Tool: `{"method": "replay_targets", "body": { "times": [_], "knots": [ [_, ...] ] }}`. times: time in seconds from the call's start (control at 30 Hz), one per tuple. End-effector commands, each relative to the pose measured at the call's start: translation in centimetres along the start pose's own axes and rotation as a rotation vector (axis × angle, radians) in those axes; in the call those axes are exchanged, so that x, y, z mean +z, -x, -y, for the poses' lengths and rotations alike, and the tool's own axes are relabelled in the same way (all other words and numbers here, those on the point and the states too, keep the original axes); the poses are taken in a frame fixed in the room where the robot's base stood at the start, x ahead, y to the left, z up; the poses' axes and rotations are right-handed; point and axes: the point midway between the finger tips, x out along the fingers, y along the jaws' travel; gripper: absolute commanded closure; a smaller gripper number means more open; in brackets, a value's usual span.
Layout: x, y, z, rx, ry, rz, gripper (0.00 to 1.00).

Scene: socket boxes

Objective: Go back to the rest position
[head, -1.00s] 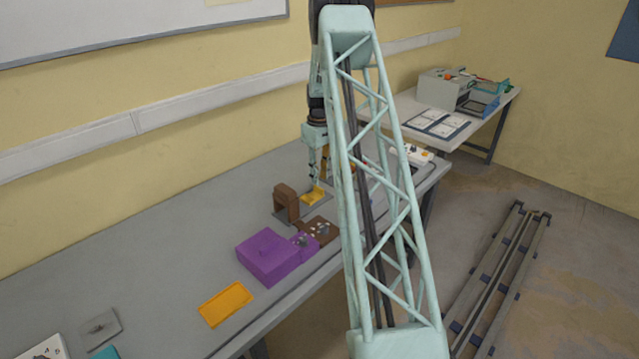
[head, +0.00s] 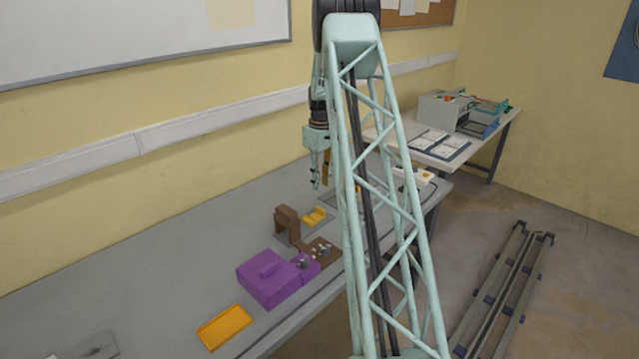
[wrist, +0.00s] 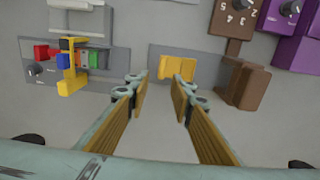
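My gripper (head: 320,180) hangs above the back part of the grey workbench (head: 150,255). In the wrist view my gripper (wrist: 160,92) has its two fingers wide apart with nothing between them, so it is open and empty. A yellow block (wrist: 178,68) on a grey plate lies beyond the fingertips, apart from them. The yellow block also shows in the head view (head: 314,216), below and apart from the gripper. My arm hides part of the bench's right end in the head view.
A brown stand (head: 286,222) and a purple box (head: 268,280) sit on the bench near an orange tray (head: 224,328). In the wrist view, a plate with coloured blocks (wrist: 97,60) lies left. A second table (head: 470,150) stands behind. The bench's left part is mostly clear.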

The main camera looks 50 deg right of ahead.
Motion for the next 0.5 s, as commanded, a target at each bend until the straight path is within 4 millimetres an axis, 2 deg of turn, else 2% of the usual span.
{"method": "replay_targets", "body": {
  "times": [0.5],
  "knots": [
    [-0.12,0.48,0.43,0.001,0.001,-0.002,0.78]
  ]
}}
